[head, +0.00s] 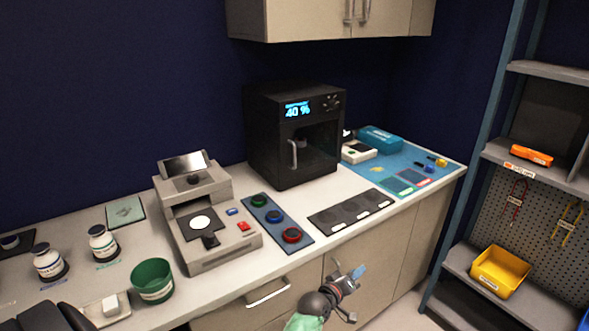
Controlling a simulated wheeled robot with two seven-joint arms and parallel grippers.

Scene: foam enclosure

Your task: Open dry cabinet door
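The dry cabinet (265,142) is a black box on the counter against the dark blue wall, with a lit "40 %" display at its top. Its door has a dark window and a pale vertical handle (292,154) on its left side. The door looks closed. My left gripper (355,283) is low in front of the counter's drawers and doors, below and well apart from the cabinet handle. It is small and seen at an angle, so its finger opening is unclear. My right gripper is not in view.
A grey instrument (205,222), a blue strip with coloured knobs (277,218) and a dark mat (350,211) lie in front of the cabinet. A green cup (152,280) and bottles stand left. Shelving (540,152) rises right. Wall cupboards (300,20) hang above.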

